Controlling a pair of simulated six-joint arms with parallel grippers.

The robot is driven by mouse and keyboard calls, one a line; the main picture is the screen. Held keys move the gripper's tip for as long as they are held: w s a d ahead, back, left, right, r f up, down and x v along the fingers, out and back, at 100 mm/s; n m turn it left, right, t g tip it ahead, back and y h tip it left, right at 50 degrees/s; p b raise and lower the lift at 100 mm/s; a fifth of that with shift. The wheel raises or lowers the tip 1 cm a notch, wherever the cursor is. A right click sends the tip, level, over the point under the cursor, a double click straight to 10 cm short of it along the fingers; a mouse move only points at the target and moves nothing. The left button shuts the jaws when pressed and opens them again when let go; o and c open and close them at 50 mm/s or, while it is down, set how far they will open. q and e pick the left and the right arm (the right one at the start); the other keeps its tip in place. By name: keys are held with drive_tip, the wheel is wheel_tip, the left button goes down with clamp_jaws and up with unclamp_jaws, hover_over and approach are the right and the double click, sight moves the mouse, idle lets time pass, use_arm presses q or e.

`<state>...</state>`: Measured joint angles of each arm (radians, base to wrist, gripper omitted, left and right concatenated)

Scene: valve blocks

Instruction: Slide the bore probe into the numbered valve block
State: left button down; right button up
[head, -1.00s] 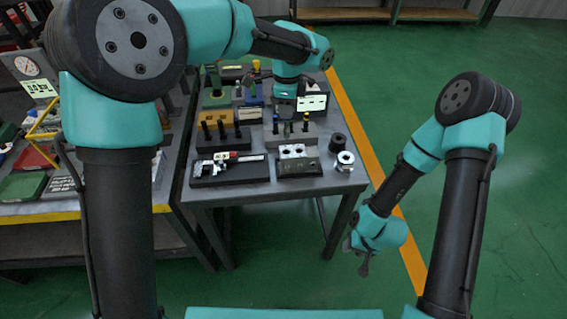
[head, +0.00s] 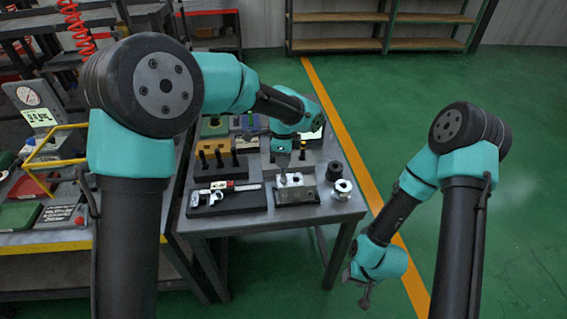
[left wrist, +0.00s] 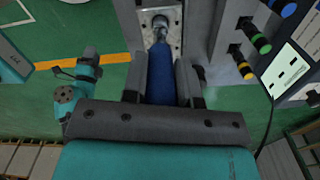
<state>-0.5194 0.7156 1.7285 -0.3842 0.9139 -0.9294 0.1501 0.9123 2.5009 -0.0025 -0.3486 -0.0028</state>
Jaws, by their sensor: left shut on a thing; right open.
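My left gripper (head: 283,152) is shut on the bore probe, whose blue handle shows between the fingers in the left wrist view (left wrist: 160,80). The probe points down at the valve block (head: 308,190), a grey block at the table's front right. In the left wrist view the probe's metal tip is at a round hole in the block's bright top (left wrist: 174,20). I cannot tell whether the tip is inside the hole. The block's number is not readable. My right gripper (head: 360,286) is open and empty, away from the table over the floor.
A rack with blue, green and yellow handles (left wrist: 254,41) stands beside the block, near a white display (left wrist: 291,72). A caliper on a dark base (head: 226,196) lies left of the block. A dark cylinder (head: 334,171) and a metal ring (head: 342,190) stand right of it.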

use_arm(q)
drive_tip(key=shift+f, duration=1.2)
drive_tip(key=shift+f, duration=0.6)
drive_tip(key=c, duration=0.9)
unclamp_jaws()
wheel_tip(320, 180, up, 13)
drive_tip(key=shift+r, duration=0.1)
